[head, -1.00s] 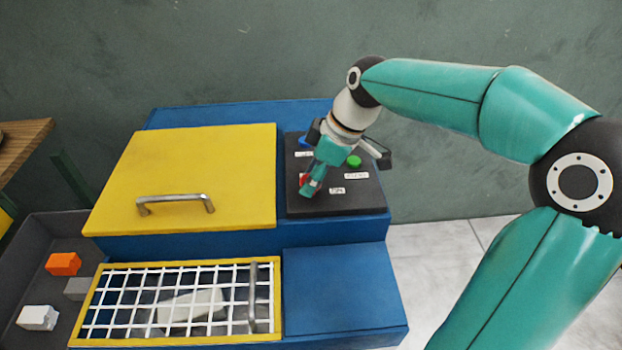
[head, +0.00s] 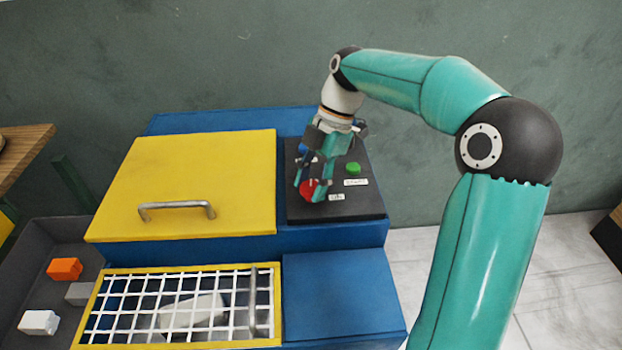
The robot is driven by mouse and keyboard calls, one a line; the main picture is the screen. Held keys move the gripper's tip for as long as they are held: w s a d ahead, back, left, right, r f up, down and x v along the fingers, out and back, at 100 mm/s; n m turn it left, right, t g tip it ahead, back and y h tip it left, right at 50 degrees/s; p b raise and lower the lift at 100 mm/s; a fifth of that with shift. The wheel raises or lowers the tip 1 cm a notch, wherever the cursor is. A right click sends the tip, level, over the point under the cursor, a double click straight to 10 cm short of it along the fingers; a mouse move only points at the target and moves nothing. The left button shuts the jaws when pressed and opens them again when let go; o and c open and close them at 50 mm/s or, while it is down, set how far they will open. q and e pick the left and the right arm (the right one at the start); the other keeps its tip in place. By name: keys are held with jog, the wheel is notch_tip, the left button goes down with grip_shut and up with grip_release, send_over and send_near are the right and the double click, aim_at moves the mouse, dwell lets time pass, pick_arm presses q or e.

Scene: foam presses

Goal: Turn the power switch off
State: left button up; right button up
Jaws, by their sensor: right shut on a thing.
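The dark control panel (head: 355,205) sits on the right part of the blue machine's top. A red knob (head: 308,191) is at its front left, next to a small label I cannot read clearly. My right gripper (head: 309,187) points down at the knob, with one finger on each side, and is shut on it. The fingers partly hide the knob, so I cannot tell which way it is turned. My left gripper is out of view.
A green button (head: 353,168) is right of the gripper, and a blue control is mostly hidden behind it. A yellow lid (head: 190,180) with a metal handle lies to the left. A white grid guard (head: 179,306) is in front. A grey bin (head: 45,240) holds several blocks.

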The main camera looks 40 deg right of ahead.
jog(key=shift+w+d+r+n+g+p, duration=0.15)
jog(key=shift+n+g+p, duration=0.15)
jog(key=shift+n, duration=0.6)
jog(key=o, duration=1.1)
jog(key=v, duration=1.1)
jog(key=shift+w+r, duration=0.15)
jog(key=shift+r, duration=0.2)
